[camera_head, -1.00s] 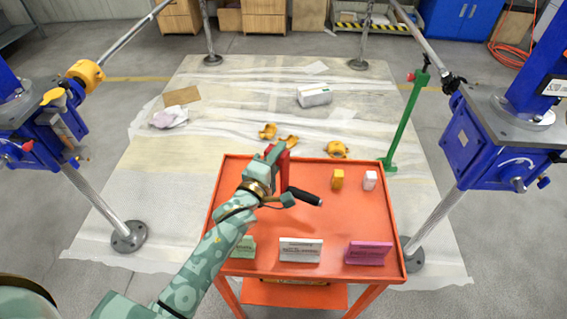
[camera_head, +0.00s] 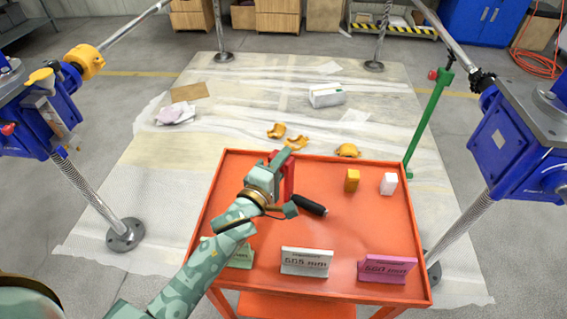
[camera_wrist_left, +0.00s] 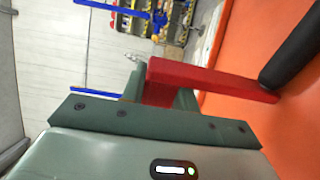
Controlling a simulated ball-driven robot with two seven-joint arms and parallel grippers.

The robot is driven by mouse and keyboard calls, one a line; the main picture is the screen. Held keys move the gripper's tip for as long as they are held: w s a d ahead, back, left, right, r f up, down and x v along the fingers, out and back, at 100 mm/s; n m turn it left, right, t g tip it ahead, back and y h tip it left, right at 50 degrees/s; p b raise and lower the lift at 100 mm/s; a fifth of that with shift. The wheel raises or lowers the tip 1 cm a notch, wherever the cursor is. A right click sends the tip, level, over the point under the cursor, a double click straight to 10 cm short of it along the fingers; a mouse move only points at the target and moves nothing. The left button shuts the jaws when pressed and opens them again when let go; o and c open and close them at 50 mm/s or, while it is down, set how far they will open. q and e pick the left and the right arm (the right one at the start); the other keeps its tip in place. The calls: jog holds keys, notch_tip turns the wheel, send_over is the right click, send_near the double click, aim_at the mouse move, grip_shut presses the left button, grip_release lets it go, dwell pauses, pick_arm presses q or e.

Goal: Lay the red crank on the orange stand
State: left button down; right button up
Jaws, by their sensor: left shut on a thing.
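The orange stand (camera_head: 345,225) is a tray-topped table with a raised rim in the middle of the head view. My left gripper (camera_head: 278,165) is over its far left part, shut on the red crank (camera_head: 288,181). The crank's red arm stands roughly upright there, and its black handle (camera_head: 310,205) points right across the stand's top. In the left wrist view the red crank (camera_wrist_left: 215,82) lies between the fingers, with the black handle (camera_wrist_left: 292,52) in front of the orange surface. I cannot tell whether the crank touches the stand. My right gripper is not in view.
On the stand are a yellow block (camera_head: 352,181), a white block (camera_head: 389,184), and white (camera_head: 305,262), pink (camera_head: 386,269) and green (camera_head: 241,257) signs. Blue screw jacks (camera_head: 525,150) flank it. Right of the handle the top is clear.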

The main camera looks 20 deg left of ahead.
pick_arm(q)
jog(key=shift+r, duration=0.1)
jog(key=c, duration=1.1)
grip_release()
jog(key=shift+f, duration=0.25)
jog(key=shift+o, duration=0.2)
jog(key=shift+r, duration=0.25)
jog(key=s+p, duration=0.1)
jog(key=s, duration=0.6)
jog(key=shift+s+a+p, duration=0.25)
jog(key=shift+a+p, duration=0.15)
jog(key=shift+a, duration=0.05)
